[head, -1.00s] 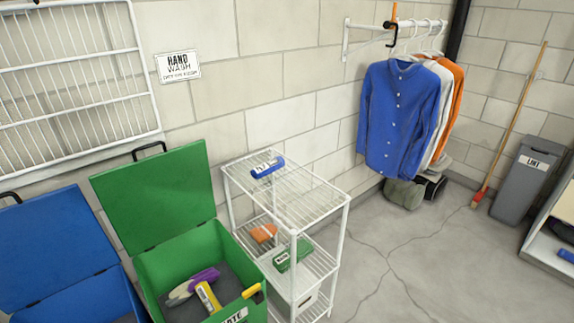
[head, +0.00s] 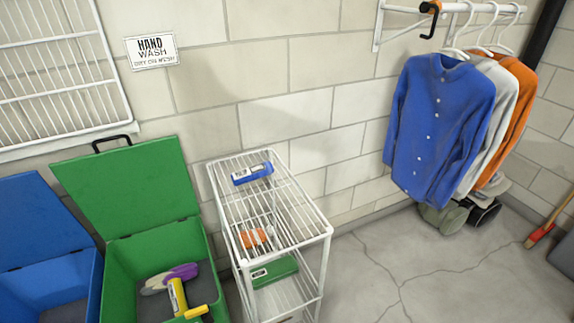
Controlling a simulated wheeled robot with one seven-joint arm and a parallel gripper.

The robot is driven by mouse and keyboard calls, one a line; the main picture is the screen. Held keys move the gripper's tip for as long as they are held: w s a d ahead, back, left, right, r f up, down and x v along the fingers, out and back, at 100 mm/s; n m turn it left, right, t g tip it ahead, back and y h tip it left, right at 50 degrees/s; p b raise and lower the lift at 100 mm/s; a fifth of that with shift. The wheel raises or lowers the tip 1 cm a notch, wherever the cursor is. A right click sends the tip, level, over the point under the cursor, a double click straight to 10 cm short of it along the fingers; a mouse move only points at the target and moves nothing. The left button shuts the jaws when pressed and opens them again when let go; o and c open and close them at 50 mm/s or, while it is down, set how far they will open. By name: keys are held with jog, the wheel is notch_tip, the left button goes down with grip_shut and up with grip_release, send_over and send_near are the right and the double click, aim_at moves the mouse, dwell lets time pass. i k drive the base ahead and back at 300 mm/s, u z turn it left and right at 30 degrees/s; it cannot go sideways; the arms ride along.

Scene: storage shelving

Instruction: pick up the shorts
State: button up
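I see nothing that I can clearly tell as shorts. Below the hanging shirts, an olive-green item (head: 445,217) lies on the floor by the wall, partly covered by the blue shirt (head: 438,130). I cannot tell what it is. A black item (head: 484,215) lies to its right. My gripper is not in view.
A white wire rack (head: 322,232) holds a blue tube (head: 252,173), an orange item (head: 252,238) and a green box (head: 275,272). Left of it stand an open green bin (head: 118,262) and an open blue bin (head: 88,290).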

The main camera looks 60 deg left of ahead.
aim_at(265, 167)
jog(key=u, duration=0.05)
jog(key=i, duration=2.3)
jog(key=u, duration=3.55)
jog(key=i, duration=1)
